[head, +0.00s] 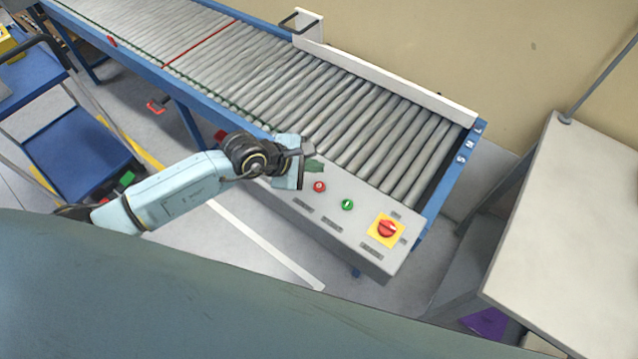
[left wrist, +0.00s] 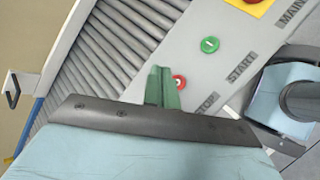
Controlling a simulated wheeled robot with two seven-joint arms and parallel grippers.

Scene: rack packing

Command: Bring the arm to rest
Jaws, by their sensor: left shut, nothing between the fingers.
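My left arm reaches in from the left in the head view. Its gripper (head: 314,165) is over the grey control panel (head: 375,255) on the near side of the roller conveyor (head: 310,95). In the left wrist view the green fingers (left wrist: 163,88) are shut with nothing between them, and they partly cover the red stop button (left wrist: 179,82). The red button (head: 319,187) sits just below the fingertips in the head view; I cannot tell whether they touch. The green start button (head: 347,205) is to its right, and it also shows in the left wrist view (left wrist: 209,45). My right gripper is not in view.
A red rotary switch (head: 387,229) on a yellow plate is at the panel's right end. A grey table (head: 570,230) stands at the right. A blue cart (head: 75,150) is at the left. A white guard rail (head: 400,80) runs along the conveyor's far side.

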